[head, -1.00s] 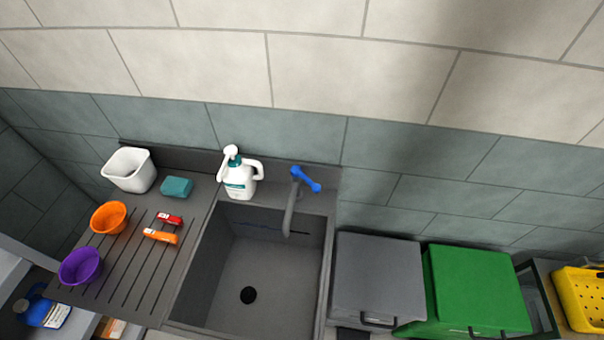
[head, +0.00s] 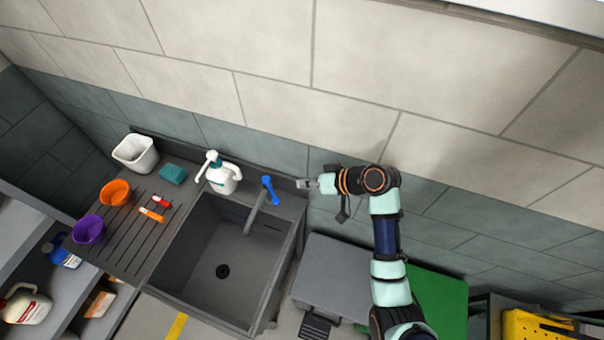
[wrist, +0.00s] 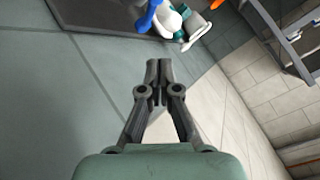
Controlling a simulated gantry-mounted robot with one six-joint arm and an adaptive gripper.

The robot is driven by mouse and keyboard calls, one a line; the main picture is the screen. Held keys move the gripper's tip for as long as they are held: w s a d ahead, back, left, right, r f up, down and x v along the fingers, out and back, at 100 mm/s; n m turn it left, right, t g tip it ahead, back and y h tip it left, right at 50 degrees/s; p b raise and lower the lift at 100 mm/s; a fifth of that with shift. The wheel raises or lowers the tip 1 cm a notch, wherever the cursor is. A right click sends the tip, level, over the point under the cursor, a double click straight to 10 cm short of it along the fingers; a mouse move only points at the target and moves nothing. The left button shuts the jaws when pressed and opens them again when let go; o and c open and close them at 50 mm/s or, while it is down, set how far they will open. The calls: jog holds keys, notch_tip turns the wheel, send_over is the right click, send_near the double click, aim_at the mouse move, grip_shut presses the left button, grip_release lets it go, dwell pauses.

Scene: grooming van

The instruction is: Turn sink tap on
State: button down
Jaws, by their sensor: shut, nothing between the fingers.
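The sink tap has a grey curved spout (head: 254,213) over the back of the grey sink (head: 215,262). Its blue lever (head: 269,189) sits on top and tilts down to the right. In the wrist view the blue lever (wrist: 149,16) shows at the top edge, partly cut off. My gripper (head: 301,184) is to the right of the lever, near the wall, apart from it and pointing left. In the wrist view its fingers (wrist: 158,66) are together and empty. No water shows from the spout.
A white pump bottle (head: 222,179) stands just left of the tap. The drainboard (head: 128,247) holds a teal sponge (head: 172,174), orange and purple bowls and a white tub (head: 136,153). Grey (head: 330,270) and green (head: 438,298) bins stand right of the sink.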

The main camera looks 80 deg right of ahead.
jog(key=s+d, duration=0.1)
jog(key=s, duration=0.1)
send_near(271, 191)
jog(key=w+d, duration=0.2)
jog(key=w, duration=0.1)
jog(key=shift+m, duration=0.3)
jog(key=shift+w+a+f+p, duration=0.1)
jog(key=shift+w+a+f, duration=0.1)
jog(key=shift+f, duration=0.4)
jog(key=shift+w+a+f+p, duration=0.15)
jog(key=shift+w+a+f, duration=0.1)
jog(key=shift+f, duration=0.4)
jog(key=shift+w+a+f+p, duration=0.1)
jog(key=shift+w+f, duration=0.1)
jog(key=shift+f, duration=0.4)
jog(key=shift+a+r, duration=0.1)
